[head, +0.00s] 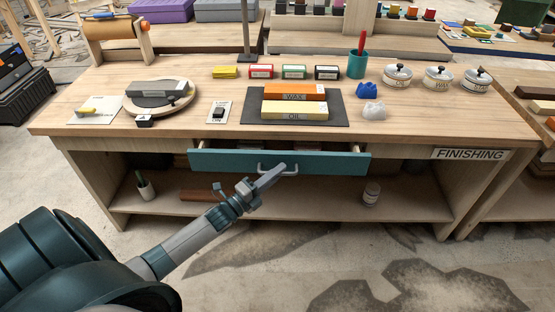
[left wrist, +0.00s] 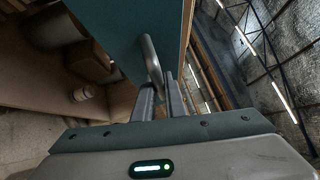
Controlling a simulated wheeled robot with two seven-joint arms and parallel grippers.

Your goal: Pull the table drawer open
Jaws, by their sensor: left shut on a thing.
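The table drawer has a teal front (head: 335,163) under the wooden tabletop, and it stands partly pulled out, with a dark gap showing behind its top edge. A grey bar handle (head: 292,171) is fixed at the middle of the drawer front. My left gripper (head: 279,170) reaches in from the lower left and is shut on the handle, its fingers hiding part of it. In the left wrist view the handle (left wrist: 152,62) runs down between the two fingers (left wrist: 160,98), beside the teal drawer front (left wrist: 130,25). My right gripper is not in view.
The workbench top (head: 180,100) holds wax and oil blocks (head: 294,100) on a dark mat, several small boxes, a teal cup (head: 357,64) and lidded tins (head: 438,78). A lower shelf (head: 325,205) carries a jar (head: 371,194). The floor in front is clear.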

